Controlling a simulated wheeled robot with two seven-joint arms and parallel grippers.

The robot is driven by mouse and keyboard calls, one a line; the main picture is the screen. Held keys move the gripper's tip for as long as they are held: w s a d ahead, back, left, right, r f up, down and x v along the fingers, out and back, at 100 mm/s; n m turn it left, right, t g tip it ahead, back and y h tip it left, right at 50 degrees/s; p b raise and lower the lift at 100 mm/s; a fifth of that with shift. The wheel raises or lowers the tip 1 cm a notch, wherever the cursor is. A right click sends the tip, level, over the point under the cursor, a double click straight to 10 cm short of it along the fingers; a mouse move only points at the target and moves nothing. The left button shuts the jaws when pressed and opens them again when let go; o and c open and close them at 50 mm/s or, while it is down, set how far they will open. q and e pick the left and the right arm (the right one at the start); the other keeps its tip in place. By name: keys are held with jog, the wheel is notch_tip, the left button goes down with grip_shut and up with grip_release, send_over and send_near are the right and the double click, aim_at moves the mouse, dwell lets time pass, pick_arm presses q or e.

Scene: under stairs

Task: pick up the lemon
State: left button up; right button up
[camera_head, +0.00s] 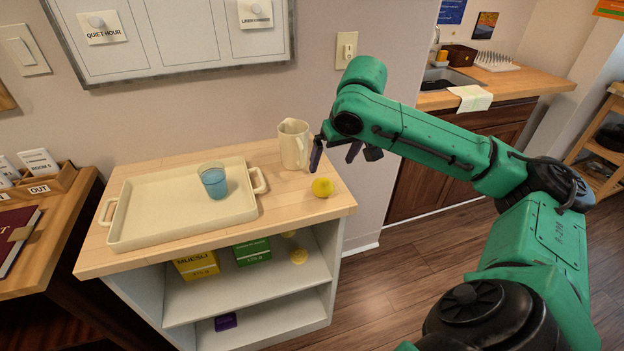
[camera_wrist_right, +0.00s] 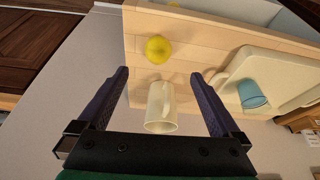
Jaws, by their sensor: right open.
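A yellow lemon (camera_head: 322,187) lies on the wooden top of a small shelf unit, near its right end. It also shows in the right wrist view (camera_wrist_right: 158,49), beyond the fingertips and left of the middle. My right gripper (camera_head: 336,152) is open and empty, above the top and behind the lemon, close to a cream pitcher (camera_head: 294,144). In the right wrist view the pitcher (camera_wrist_right: 161,106) appears between the two spread fingers (camera_wrist_right: 158,74); I cannot tell its exact distance from them. My left gripper is not in view.
A cream tray (camera_head: 148,233) with a blue cup (camera_head: 213,181) covers the left of the wooden top (camera_head: 290,207). Boxes (camera_head: 196,265) and a yellow round thing (camera_head: 298,256) sit on the shelf below. The wall is close behind. Bare wood surrounds the lemon.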

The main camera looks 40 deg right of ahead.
send_over(326, 184)
jog(key=s, duration=0.3)
jog(key=f, duration=0.5)
jog(key=shift+w+a+f+p, duration=0.15)
jog(key=shift+a+f+p, duration=0.05)
jog(key=shift+a+p, duration=0.15)
jog(key=x, duration=0.4)
jog(key=p+x, duration=0.1)
jog(key=x, duration=0.1)
jog(key=shift+w+r, duration=0.2)
jog(key=shift+w, duration=0.1)
jog(key=shift+w+d+f, duration=0.1)
jog(key=shift+f, duration=0.4)
jog(key=c, duration=1.5)
notch_tip(326, 184, up, 20)
jog(key=shift+r+p, duration=0.1)
jog(key=shift+p, duration=0.35)
jog(key=o, duration=0.7)
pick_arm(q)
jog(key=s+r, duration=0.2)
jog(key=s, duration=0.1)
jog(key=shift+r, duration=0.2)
pick_arm(e)
grip_shut()
